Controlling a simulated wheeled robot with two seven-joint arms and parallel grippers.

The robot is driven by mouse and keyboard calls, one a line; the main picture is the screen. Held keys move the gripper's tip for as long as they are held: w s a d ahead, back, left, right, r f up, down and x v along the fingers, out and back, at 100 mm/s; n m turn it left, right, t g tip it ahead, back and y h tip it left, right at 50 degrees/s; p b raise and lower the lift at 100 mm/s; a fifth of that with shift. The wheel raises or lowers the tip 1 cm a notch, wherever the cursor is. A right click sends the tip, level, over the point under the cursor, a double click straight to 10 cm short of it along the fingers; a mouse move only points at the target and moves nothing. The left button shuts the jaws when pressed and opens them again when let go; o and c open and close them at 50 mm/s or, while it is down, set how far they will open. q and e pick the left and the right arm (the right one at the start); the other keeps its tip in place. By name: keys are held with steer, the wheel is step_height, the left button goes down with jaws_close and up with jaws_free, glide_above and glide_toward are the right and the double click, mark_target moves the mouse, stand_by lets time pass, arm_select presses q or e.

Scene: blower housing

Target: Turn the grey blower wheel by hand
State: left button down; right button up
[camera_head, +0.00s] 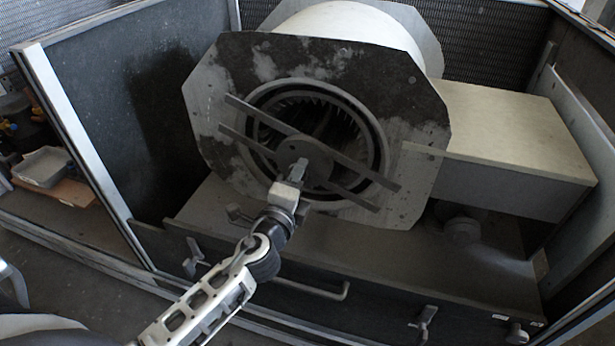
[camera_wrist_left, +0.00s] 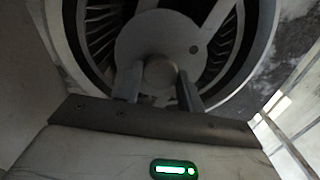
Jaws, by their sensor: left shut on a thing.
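The grey blower wheel (camera_head: 318,112) sits inside the round opening of the blower housing (camera_head: 415,105), its fins showing around the inner edge. A round plate with a short round shaft end is at its centre. Two flat bars cross the opening on a slant. My left gripper (camera_head: 299,170) reaches the centre from below. In the left wrist view the fingers of my left gripper (camera_wrist_left: 158,82) stand on either side of the shaft end (camera_wrist_left: 159,74) and are shut on it. The wheel's fins (camera_wrist_left: 100,30) show behind. My right gripper is not in view.
A dark panel in a metal frame (camera_head: 48,85) stands at the left. A pale box-shaped duct (camera_head: 505,125) extends right from the housing. Below is a ledge with a handle (camera_head: 310,290) and latches (camera_head: 425,322). A shelf with a tray (camera_head: 42,166) is at the far left.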

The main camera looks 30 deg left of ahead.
arm_select(q)
steer(key=c, duration=0.9)
jaws_free()
steer(key=s+b, duration=0.1)
steer(key=s, duration=0.4)
steer(key=s+d+b, duration=0.1)
steer(key=s, duration=0.4)
steer(key=s+d+b, duration=0.1)
steer(key=s, duration=0.4)
steer(key=shift+s+d+b, duration=0.25)
steer(key=shift+s+b, duration=0.1)
steer(key=shift+s, duration=0.05)
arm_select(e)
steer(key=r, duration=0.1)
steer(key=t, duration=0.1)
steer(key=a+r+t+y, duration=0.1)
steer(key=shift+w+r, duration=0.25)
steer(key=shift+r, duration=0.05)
arm_select(q)
steer(key=shift+r, duration=0.1)
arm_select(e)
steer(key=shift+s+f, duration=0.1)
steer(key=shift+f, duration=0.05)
